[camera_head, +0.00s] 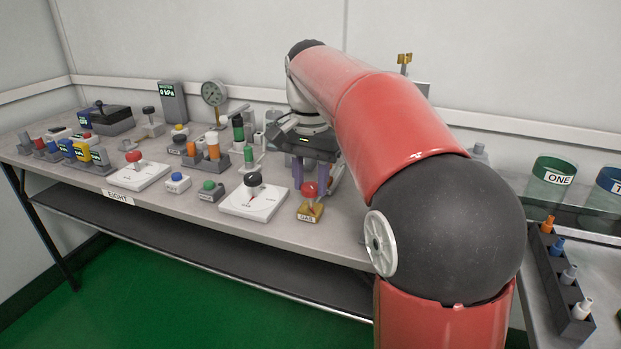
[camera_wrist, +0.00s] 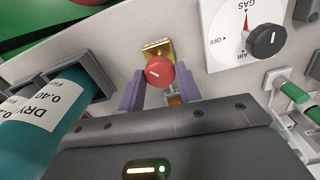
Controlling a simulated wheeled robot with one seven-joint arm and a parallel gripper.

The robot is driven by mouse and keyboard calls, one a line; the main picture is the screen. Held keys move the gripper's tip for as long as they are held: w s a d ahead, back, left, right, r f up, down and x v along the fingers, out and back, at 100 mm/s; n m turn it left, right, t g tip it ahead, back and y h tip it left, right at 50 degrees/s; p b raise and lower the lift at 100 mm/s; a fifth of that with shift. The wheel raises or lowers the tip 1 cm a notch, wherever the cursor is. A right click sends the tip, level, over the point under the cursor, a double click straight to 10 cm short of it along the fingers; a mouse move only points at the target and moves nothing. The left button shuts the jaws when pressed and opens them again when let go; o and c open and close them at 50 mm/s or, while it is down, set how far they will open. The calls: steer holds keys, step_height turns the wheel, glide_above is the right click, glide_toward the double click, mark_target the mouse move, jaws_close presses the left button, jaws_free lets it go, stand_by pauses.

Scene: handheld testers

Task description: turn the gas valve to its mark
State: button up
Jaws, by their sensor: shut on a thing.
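The gas valve is a red knob (camera_head: 309,189) on a brass base (camera_head: 310,212) with a small label that seems to read GAS, at the bench's front edge. In the wrist view the red knob (camera_wrist: 160,74) shows a short white line on its face, tilted. The brass base (camera_wrist: 157,48) shows behind it. My gripper (camera_wrist: 160,76) has its two purple fingers on either side of the knob, shut on it. I cannot make out the valve's mark.
A white dial plate with a black knob (camera_head: 253,181) stands just left of the valve; it also shows in the wrist view (camera_wrist: 266,41), lettered GAS, OFF and AIR. Several testers crowd the bench behind.

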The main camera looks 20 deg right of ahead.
mark_target(311, 185)
steer(key=o, duration=1)
steer(key=shift+r, duration=3.9)
steer(key=s+f+n+t, duration=0.5)
steer(key=s+f+n, duration=0.3)
steer(key=s+f, duration=1)
steer(key=s, duration=0.4)
steer(key=shift+f+t, duration=0.3)
